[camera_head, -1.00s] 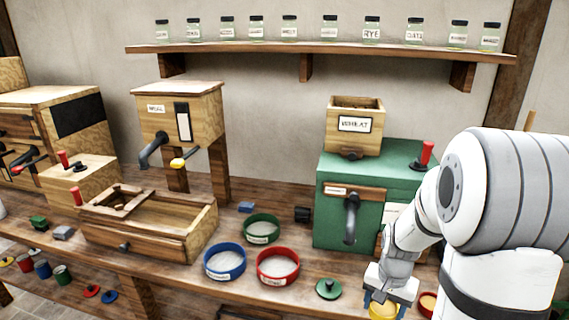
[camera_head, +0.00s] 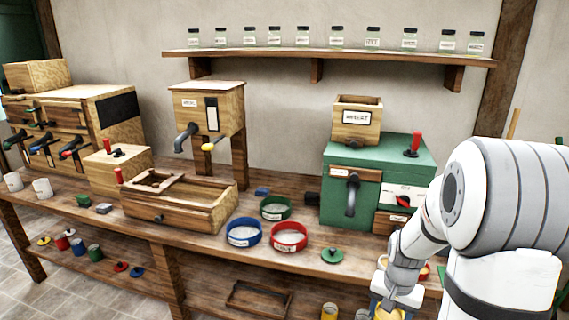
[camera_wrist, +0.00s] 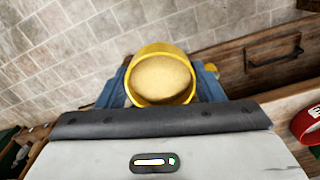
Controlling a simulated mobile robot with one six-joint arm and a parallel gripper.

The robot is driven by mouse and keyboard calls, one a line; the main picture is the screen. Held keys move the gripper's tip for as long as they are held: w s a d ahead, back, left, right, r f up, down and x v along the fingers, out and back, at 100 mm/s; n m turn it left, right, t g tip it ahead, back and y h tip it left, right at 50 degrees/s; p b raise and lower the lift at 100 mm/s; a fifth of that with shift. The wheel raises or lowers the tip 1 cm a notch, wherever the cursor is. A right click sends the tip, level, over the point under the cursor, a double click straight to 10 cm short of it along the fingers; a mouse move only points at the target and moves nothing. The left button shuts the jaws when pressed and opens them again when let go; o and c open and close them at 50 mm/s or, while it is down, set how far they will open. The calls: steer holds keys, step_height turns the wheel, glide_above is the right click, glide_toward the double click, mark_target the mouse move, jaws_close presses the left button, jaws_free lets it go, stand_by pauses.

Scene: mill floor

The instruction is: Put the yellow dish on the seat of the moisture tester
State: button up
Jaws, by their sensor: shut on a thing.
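The yellow dish (camera_wrist: 134,84) is in my gripper (camera_wrist: 163,88), with its open top facing the wrist camera. It is filled with something tan. Blue-grey fingers close on it from both sides. In the head view the gripper (camera_head: 393,302) and part of the dish (camera_head: 389,314) are low at the right, in front of the bench edge.
The green mill (camera_head: 376,155) stands at the bench's right. Blue (camera_head: 244,241), red (camera_head: 289,244) and green (camera_head: 275,215) ring-shaped pans and a green lid (camera_head: 334,256) lie left of my gripper. A wooden trough (camera_head: 200,216) is farther left. A drawer (camera_wrist: 274,49) shows below the bench.

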steer(key=w+a+f+n, duration=0.6)
steer(key=w+a+f, duration=0.2)
steer(key=a+f, duration=0.2)
steer(key=shift+a+f, duration=0.2)
steer(key=shift+a, duration=0.1)
